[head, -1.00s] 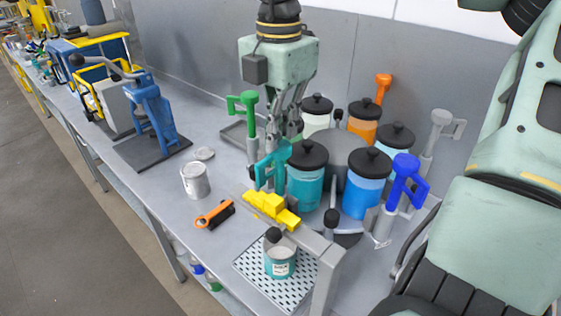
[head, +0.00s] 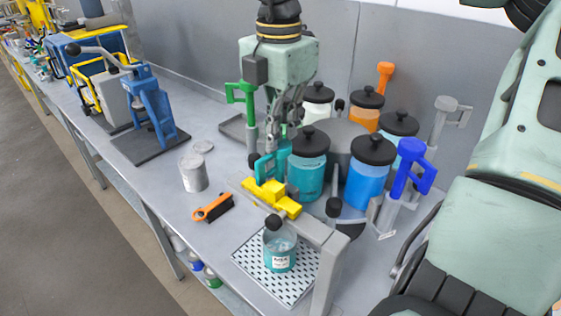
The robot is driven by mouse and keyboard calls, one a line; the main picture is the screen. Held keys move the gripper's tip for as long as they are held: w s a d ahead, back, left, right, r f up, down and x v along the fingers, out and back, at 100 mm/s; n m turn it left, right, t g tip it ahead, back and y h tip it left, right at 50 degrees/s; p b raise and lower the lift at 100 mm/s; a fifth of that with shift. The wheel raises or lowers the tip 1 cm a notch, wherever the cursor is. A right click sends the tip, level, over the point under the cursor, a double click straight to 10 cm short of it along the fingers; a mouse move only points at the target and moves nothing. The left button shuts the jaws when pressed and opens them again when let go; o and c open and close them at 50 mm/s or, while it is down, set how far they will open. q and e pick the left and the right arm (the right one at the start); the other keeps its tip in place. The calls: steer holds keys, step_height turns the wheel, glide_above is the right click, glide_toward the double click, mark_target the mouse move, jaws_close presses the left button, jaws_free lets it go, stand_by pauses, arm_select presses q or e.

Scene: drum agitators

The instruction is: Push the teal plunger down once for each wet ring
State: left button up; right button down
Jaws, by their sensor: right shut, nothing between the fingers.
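The teal plunger (head: 265,167) has a loop handle in front of the teal jar (head: 308,172); its handle sits low, partly hidden behind the yellow block (head: 270,198). My right gripper (head: 284,148) points straight down, shut and empty, with its fingertips at the top of the teal handle; I cannot tell for sure if they touch. No wet rings can be made out at this size. My left gripper is out of view.
A green plunger (head: 240,93), a blue one (head: 411,170), an orange one (head: 384,76) and a grey one (head: 446,112) stand around the lidded jars. A blue press (head: 152,105) stands further left.

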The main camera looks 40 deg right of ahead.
steer(key=shift+r+p, duration=1.55)
steer(key=shift+r, duration=0.9)
step_height(320, 180, up, 6)
steer(key=p, duration=0.3)
steer(key=shift+p, duration=0.4)
